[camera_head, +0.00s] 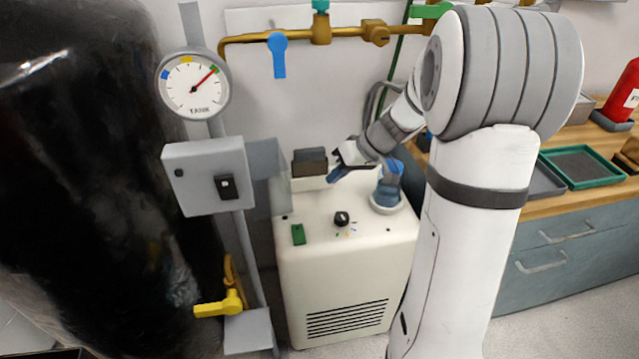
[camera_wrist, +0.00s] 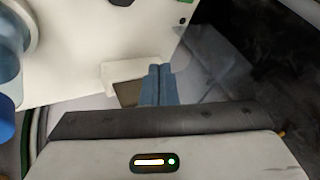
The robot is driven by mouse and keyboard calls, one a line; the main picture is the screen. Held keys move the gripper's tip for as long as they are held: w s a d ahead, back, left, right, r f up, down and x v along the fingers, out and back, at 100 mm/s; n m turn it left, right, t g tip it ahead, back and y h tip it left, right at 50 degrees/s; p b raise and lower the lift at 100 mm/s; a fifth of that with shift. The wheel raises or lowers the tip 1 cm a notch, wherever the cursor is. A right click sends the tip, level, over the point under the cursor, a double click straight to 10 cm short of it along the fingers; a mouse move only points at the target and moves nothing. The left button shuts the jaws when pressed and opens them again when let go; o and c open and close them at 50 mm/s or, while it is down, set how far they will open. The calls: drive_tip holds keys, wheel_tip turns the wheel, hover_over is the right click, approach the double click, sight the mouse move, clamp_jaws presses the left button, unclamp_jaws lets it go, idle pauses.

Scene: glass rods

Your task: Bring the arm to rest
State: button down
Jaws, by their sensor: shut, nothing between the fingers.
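My gripper (camera_head: 335,173) is above the back part of the cream machine (camera_head: 345,262) in the head view. It is shut and empty. In the wrist view its blue fingers (camera_wrist: 158,84) are side by side, in front of a white bracket-like part (camera_wrist: 118,75) at the machine's edge. My arm reaches in from the right, bent at the elbow. No glass rod can be made out in either view.
A blue-capped container (camera_head: 389,184) stands on the machine, right of my gripper. A dark block (camera_head: 309,161) is just left of it. A gauge (camera_head: 193,86) and grey switch box (camera_head: 207,176) stand further left. Brass pipework (camera_head: 320,35) runs along the wall.

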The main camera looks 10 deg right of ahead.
drive_tip(key=s+a+r+m+h+p, duration=0.1)
drive_tip(key=s+r+h+p, duration=0.2)
drive_tip(key=s+r+p, duration=0.6)
drive_tip(key=s+a+r+m+h+p, duration=0.1)
drive_tip(key=s+r+m+h+p, duration=0.1)
drive_tip(key=s+r+p, duration=0.7)
drive_tip(key=s+r+h, duration=0.1)
drive_tip(key=s+r, duration=0.4)
drive_tip(key=shift+s+a+r+m+g+h, duration=0.2)
drive_tip(key=shift+a+m+g+h, duration=0.1)
drive_tip(key=shift+g, duration=0.1)
